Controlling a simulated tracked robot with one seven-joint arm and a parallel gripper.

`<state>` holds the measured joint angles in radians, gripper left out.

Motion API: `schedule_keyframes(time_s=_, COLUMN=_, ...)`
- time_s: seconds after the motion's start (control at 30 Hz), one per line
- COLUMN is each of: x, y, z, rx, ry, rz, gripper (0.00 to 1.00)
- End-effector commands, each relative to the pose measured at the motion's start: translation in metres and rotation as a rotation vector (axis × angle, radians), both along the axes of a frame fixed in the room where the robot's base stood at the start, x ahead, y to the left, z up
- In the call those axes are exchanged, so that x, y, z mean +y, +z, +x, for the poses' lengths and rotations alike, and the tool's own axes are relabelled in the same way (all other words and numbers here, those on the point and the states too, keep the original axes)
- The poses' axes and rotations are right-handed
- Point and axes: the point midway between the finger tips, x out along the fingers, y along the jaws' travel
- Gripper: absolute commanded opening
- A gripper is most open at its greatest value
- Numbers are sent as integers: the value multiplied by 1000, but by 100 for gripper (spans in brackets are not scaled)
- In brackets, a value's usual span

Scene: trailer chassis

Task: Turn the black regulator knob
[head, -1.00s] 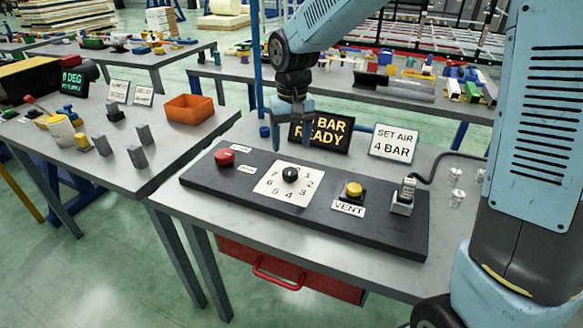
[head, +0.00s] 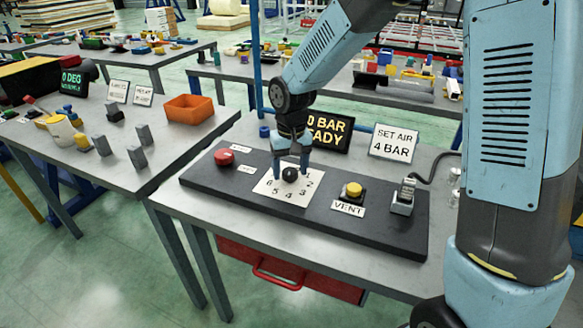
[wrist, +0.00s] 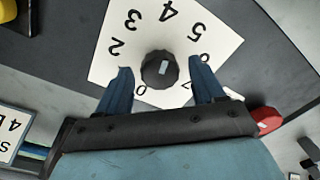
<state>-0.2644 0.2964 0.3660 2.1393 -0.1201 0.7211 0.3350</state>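The black regulator knob (head: 289,174) stands on a white numbered dial plate (head: 268,190) on the dark panel. It also shows in the wrist view (wrist: 158,69), with a pale mark on its top. My gripper (head: 290,178) is over the dial, its two blue fingers on either side of the knob. In the wrist view my gripper (wrist: 164,76) is open, with a visible gap between each finger and the knob. The dark display (head: 330,131) reads "0 BAR" and "READY", partly hidden by my arm.
On the same panel (head: 330,232) are a red button (head: 224,157) to the left, a yellow VENT button (head: 353,190) to the right, and a metal fitting with a cable (head: 403,197) at the right end. A side table with an orange bin (head: 189,108) stands left.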

Motion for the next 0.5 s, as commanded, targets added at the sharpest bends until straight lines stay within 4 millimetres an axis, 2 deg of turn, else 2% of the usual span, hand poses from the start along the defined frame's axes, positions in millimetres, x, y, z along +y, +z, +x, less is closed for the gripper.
schedule_keyframes(time_s=0.07, x=0, y=0, z=0, rx=0, ry=0, rz=0, gripper=60)
schedule_keyframes(time_s=0.5, x=0, y=0, z=0, rx=0, ry=0, rz=0, gripper=18)
